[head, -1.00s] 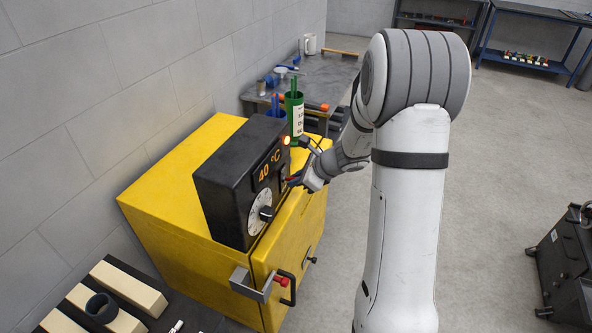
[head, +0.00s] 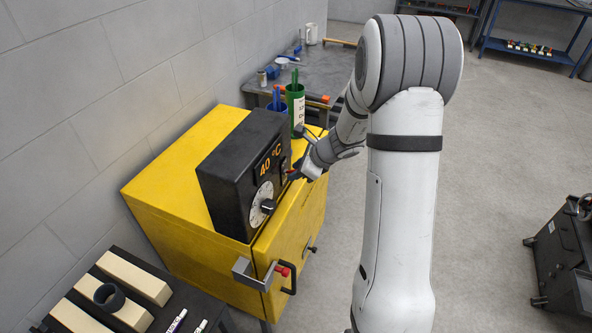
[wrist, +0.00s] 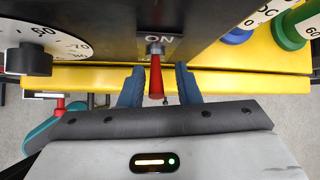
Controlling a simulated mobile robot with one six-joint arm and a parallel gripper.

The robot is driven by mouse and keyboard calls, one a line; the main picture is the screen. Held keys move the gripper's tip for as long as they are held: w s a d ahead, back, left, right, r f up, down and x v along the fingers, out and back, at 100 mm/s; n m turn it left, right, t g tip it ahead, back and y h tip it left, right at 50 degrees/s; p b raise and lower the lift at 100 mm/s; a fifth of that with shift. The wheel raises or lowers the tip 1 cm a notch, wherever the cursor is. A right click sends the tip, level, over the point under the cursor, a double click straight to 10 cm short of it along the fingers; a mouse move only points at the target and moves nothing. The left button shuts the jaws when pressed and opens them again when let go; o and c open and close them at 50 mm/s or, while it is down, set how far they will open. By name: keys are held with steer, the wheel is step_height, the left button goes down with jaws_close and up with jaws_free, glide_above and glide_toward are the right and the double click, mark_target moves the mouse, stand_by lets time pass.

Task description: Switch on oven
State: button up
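The yellow oven (head: 175,172) stands against the wall with a black control box (head: 225,180) on it. The box shows an orange 40 °C display (head: 270,162) and a white dial with a black knob (head: 267,206). In the wrist view a red lever (wrist: 156,78) sticks out of the box below an ON label (wrist: 160,39). My gripper (head: 293,175) is at the box's front; in the wrist view its blue fingers (wrist: 160,88) are open, one on each side of the lever, with gaps. The lever is mostly hidden in the head view.
A green cup (head: 296,105) and a blue cup (head: 277,112) stand behind the box, close to my gripper. A red-ended latch (head: 283,271) and a door handle are on the oven front. The floor to the right is clear up to a dark cabinet (head: 560,255).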

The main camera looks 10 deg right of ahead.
steer(key=shift+s+f, duration=0.1)
steer(key=v, duration=0.7)
steer(key=shift+s+d+r, duration=0.1)
steer(key=shift+s+r, duration=0.05)
steer(key=shift+r, duration=0.2)
steer(key=s+a+r+n+h, duration=0.1)
steer(key=s+r+n+h, duration=0.1)
steer(key=s+n, duration=0.5)
steer(key=s+a+r+n+g+h+b, duration=0.1)
steer(key=s+r+n+h, duration=0.1)
steer(key=s+n, duration=0.6)
steer(key=s+a+r+n+g+h+b, duration=0.1)
steer(key=s+r+n, duration=0.3)
steer(key=s+n, duration=0.4)
steer(key=shift+s+a+r+h, duration=0.15)
steer(key=shift+s+a+h, duration=0.05)
steer(key=shift+s, duration=0.5)
steer(key=shift+s+a+r+h, duration=0.15)
steer(key=shift+s+a+h, duration=0.1)
steer(key=shift+s, duration=0.5)
